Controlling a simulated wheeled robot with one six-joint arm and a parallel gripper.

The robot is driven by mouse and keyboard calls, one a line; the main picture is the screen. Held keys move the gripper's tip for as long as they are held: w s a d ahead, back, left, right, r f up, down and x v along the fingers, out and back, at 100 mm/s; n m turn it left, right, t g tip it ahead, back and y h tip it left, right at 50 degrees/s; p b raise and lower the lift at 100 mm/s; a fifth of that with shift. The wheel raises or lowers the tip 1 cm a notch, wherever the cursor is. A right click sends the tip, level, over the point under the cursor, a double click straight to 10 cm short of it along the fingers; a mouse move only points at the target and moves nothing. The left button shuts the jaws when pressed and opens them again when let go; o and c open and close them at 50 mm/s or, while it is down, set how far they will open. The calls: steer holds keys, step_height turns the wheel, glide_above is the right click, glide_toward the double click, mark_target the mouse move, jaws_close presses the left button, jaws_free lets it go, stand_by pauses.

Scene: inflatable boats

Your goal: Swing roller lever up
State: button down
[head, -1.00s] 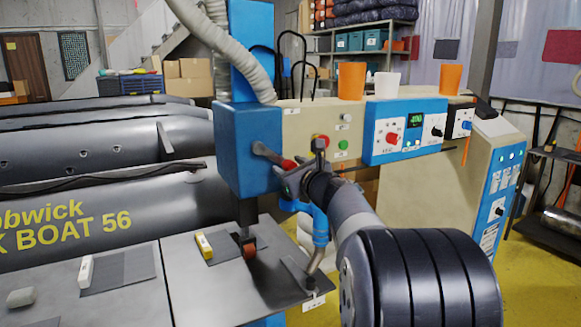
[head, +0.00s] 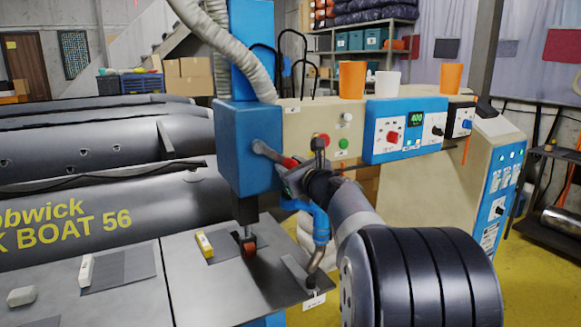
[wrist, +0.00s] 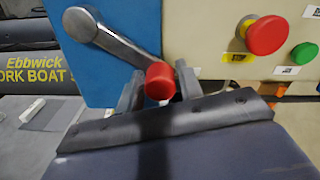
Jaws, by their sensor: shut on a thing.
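The roller lever (head: 268,153) is a grey metal arm on the side of the blue machine head (head: 248,150), sloping down to the right to a red knob. In the wrist view the lever (wrist: 110,43) runs from its pivot at upper left to the red knob (wrist: 160,81). My gripper (wrist: 158,90) is shut on the red knob, one finger on each side. In the head view my gripper (head: 290,172) is at the knob, partly hidden by my wrist. An orange roller (head: 249,247) hangs under the machine head, at the table surface.
A red button (wrist: 262,34) and a green button (wrist: 304,53) are on the beige panel right of the lever. A blue hooked nozzle (head: 318,225) is below my wrist. The grey table (head: 200,290) carries small blocks and dark patches. Grey boat tubes (head: 100,195) lie at left.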

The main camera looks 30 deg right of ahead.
mark_target(283, 120)
steer(key=shift+d+r+n+b, duration=0.25)
steer(key=shift+d+r+n, duration=0.05)
steer(key=shift+r+n, duration=0.4)
steer(key=shift+d+r+n+b, duration=0.25)
steer(key=shift+r+n, duration=0.3)
steer(key=shift+n, duration=0.15)
step_height(283, 120, up, 6)
steer(key=n+b, duration=0.1)
steer(key=n, duration=0.6)
steer(key=shift+d+f+b, duration=0.1)
steer(key=shift+f+b, duration=0.1)
steer(key=shift+b, duration=0.15)
steer(key=shift+a+r+n+b, duration=0.15)
steer(key=shift+a+r+n, duration=0.2)
steer(key=shift+r+n, duration=0.5)
steer(key=shift+a+r+n+b, duration=0.15)
steer(key=shift+a+r+n, duration=0.3)
steer(key=shift+n, duration=0.7)
steer(key=shift+d+r, duration=0.1)
steer(key=shift+r, duration=0.05)
steer(key=c, duration=1.3)
jaws_free()
steer(key=shift+o, duration=0.8)
steer(key=shift+s+f, duration=0.1)
steer(key=shift+f, duration=0.1)
